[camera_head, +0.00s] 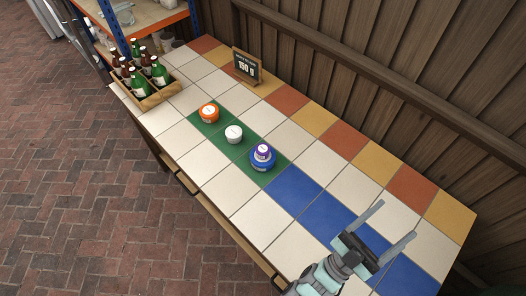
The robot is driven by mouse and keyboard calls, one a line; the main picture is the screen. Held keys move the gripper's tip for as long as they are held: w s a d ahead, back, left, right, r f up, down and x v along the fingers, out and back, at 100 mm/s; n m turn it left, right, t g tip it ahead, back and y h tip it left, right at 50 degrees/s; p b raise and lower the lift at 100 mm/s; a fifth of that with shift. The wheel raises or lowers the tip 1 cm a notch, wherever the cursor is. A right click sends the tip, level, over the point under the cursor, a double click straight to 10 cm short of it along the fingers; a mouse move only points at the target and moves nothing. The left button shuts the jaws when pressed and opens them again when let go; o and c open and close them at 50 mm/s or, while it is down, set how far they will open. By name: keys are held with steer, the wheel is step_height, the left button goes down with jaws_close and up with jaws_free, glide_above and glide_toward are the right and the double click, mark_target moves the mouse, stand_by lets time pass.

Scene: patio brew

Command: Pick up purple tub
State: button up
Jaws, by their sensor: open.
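My gripper (386,231) is at the lower right, over the blue tile area. Its two fingers are spread wide with nothing between them, well apart from the tubs.
A wooden crate of green and brown bottles (149,90) stands at the table's left end. A small dark sign reading 150 g (246,68) stands at the back edge. A wooden wall (380,75) runs behind the table. The blue tiles (296,188) between the tubs and my gripper are clear.

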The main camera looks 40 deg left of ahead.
steer(key=w+a+f+n+g+y, duration=0.5)
steer(key=w+a+f+g+y, duration=0.35)
steer(key=w+a+f, duration=0.4)
steer(key=n+g+y+b, duration=0.2)
steer(key=n+g+y, duration=0.8)
steer(key=n+g, duration=0.25)
glide_toward(263, 151)
steer(key=x, duration=0.4)
steer(key=shift+m, duration=0.35)
steer(key=x, duration=0.4)
steer(key=shift+w+a, duration=0.1)
steer(key=shift+a, duration=0.25)
steer(key=shift+w+a+f+b, duration=0.2)
steer(key=shift+a+f+b, duration=0.05)
steer(key=shift+a+b, duration=0.1)
steer(key=x, duration=0.4)
steer(key=shift+w+a+f, duration=0.15)
steer(key=shift+w+f, duration=0.05)
steer(key=shift+w, duration=0.1)
